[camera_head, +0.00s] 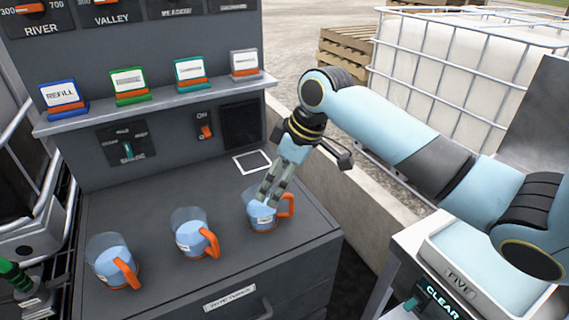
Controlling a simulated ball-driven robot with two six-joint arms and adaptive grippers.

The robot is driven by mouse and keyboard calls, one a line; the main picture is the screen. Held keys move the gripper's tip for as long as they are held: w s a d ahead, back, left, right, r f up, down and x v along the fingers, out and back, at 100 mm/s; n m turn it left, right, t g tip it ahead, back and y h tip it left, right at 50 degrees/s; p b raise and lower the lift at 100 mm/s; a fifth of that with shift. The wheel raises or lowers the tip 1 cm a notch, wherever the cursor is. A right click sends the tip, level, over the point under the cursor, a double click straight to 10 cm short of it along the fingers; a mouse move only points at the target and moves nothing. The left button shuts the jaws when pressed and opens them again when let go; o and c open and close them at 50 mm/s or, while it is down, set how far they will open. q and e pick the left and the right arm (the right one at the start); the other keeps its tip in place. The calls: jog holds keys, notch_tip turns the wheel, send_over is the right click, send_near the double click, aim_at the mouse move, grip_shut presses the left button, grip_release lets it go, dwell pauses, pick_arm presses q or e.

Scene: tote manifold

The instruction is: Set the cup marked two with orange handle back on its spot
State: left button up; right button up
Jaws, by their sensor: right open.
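Three clear cups with bluish contents and orange handles stand upright in a row on the dark grey cabinet top: a left cup (109,264), a middle cup (189,236) and a right cup (261,218). Their labels are too small to read, so I cannot tell which is marked two. A white square outline (252,161) lies empty on the top, behind the right cup. My right gripper (267,199) points down at the right cup, open, its fingertips at or inside the rim. I cannot tell whether they touch it. My left gripper does not show.
A shelf (160,104) with several coloured cards runs above the cabinet top, with a switch panel (127,145) below it. A low concrete wall (345,205) is right of the cabinet. A pale tray marked FIVE (445,262) stands at the lower right.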

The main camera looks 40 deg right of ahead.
jog(key=v, duration=0.5)
dwell(0.4)
jog(key=s+a+f+m+h, duration=0.1)
jog(key=s+a+m+h, duration=0.15)
jog(key=s, duration=0.85)
jog(key=s+a+f+m+h, duration=0.1)
jog(key=s+a+m, duration=0.25)
jog(key=s, duration=0.75)
notch_tip(320, 180, down, 36)
jog(key=s+d+g+b, duration=0.1)
jog(key=d+g+b, duration=0.1)
jog(key=b, duration=0.7)
jog(key=s+d+f+g+b, duration=0.1)
jog(key=s+f+b, duration=0.6)
jog(key=s+f, duration=1.1)
notch_tip(320, 180, down, 4)
jog(key=shift+s+f, duration=0.2)
